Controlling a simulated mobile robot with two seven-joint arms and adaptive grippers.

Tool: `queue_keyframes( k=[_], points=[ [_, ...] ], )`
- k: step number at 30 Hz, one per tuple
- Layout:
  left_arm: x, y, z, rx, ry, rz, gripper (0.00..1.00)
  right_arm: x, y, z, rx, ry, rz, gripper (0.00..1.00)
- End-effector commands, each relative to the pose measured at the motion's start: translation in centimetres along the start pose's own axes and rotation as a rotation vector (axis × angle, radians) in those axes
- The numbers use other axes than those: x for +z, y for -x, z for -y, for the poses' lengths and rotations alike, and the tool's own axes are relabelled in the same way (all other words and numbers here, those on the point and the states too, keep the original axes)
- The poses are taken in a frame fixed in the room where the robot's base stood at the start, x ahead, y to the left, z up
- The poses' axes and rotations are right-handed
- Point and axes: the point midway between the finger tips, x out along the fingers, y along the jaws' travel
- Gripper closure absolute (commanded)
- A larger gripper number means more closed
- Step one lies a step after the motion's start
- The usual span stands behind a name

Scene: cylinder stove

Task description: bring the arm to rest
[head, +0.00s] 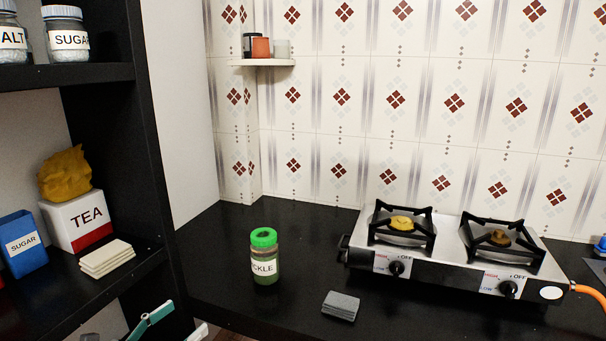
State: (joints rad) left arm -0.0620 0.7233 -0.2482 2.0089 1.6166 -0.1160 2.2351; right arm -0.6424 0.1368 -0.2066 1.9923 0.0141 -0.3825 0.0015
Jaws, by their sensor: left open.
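My left gripper (176,328) shows at the bottom edge of the head view, left of centre. Its green and white fingers stand apart with nothing visible between them, and much of it is cut off by the frame edge. It is in front of the black shelf unit, below and left of the pickle jar (264,262). The jar has a green lid and stands upright on the black counter (225,285), apart from the gripper. My right gripper is not in view.
A two-burner stove (450,257) with an orange hose (588,291) stands on the right. A grey stack (341,305) lies near the counter's front. Left shelves hold a TEA box (78,222), a blue SUGAR box (22,245), cream slabs (106,258) and a SUGAR jar (68,38).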

Motion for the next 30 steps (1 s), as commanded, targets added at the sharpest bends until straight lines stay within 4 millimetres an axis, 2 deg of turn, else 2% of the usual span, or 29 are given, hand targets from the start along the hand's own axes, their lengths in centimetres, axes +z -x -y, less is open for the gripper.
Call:
queue_keyframes(
  k=[1,8,12,16,20,24,30],
  points=[
    [-1.4,0.3,0.9,0.001,-0.106,-0.019,0.3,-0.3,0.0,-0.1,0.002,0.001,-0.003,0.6],
    [-7.2,2.2,4.3,-0.019,-0.697,-0.118,0.3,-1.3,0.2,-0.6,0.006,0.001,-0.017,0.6],
    [-11.4,4.0,6.8,-0.07,-1.128,-0.201,0.3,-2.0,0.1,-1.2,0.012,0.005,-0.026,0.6],
    [-15.3,6.2,9.2,-0.16,-1.555,-0.284,0.3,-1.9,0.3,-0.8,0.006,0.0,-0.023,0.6],
    [-18.9,8.7,11.6,-0.3,-1.974,-0.359,0.3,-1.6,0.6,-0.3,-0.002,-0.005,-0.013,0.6],
    [-22.4,11.8,14.0,-0.514,-2.4,-0.412,0.3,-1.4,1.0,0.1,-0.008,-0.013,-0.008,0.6],
    [-25.5,15.3,16.2,-0.832,-2.829,-0.414,0.3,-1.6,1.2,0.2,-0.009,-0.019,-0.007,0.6]
  ],
)
